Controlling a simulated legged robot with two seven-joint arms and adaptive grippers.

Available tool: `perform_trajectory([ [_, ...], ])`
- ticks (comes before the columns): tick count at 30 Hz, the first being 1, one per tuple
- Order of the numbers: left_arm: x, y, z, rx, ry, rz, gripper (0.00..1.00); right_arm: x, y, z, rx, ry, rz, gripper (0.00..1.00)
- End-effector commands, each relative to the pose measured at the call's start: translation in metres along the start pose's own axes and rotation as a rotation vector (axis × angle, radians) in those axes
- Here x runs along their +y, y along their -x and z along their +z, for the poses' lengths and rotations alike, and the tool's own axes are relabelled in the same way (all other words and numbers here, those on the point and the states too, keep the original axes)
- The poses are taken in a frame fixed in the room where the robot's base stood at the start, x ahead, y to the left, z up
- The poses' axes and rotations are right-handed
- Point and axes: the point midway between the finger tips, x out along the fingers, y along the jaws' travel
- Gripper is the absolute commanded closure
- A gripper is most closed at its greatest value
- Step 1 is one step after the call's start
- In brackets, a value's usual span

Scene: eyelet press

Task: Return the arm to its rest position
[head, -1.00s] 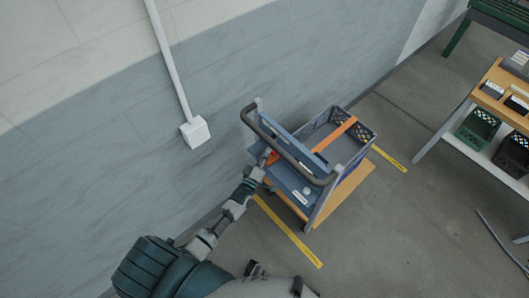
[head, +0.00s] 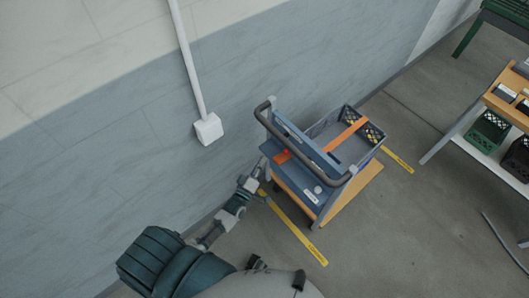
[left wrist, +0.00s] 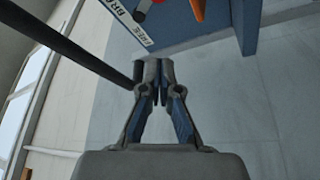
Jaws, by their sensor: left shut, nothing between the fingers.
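My left arm reaches up from the bottom left in the head view, and its gripper (head: 262,168) is just left of the blue cart (head: 300,172), apart from the cart's top as far as I can tell. In the left wrist view the gripper (left wrist: 155,67) is shut with its fingertips together and nothing between them. A blue panel and a red and orange item (left wrist: 180,8) show beyond the fingers. My right gripper is not in view.
The cart has a dark push handle (head: 318,168), a red piece (head: 281,157) on its top and a grey crate (head: 372,133) with an orange strap. A wall with a white box (head: 208,129) stands left. Yellow floor strips flank the cart. A shelf (head: 490,100) is at right.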

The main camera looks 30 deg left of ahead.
Motion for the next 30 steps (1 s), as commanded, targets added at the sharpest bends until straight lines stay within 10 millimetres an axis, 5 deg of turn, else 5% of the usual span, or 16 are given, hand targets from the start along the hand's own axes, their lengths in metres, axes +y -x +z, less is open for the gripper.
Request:
perform_trajectory([
  [12, -0.010, 0.013, -0.006, -0.004, 0.005, -0.009, 1.00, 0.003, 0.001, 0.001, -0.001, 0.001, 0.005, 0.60],
  [17, -0.048, 0.035, 0.032, -0.131, -0.117, -0.138, 1.00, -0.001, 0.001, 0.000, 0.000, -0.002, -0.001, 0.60],
  [23, -0.139, 0.127, 0.121, -0.532, -0.438, -0.432, 1.00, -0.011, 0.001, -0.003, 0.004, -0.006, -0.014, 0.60],
  [30, -0.215, 0.293, 0.186, -1.116, -0.757, -0.670, 1.00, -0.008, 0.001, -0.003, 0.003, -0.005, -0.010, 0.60],
])
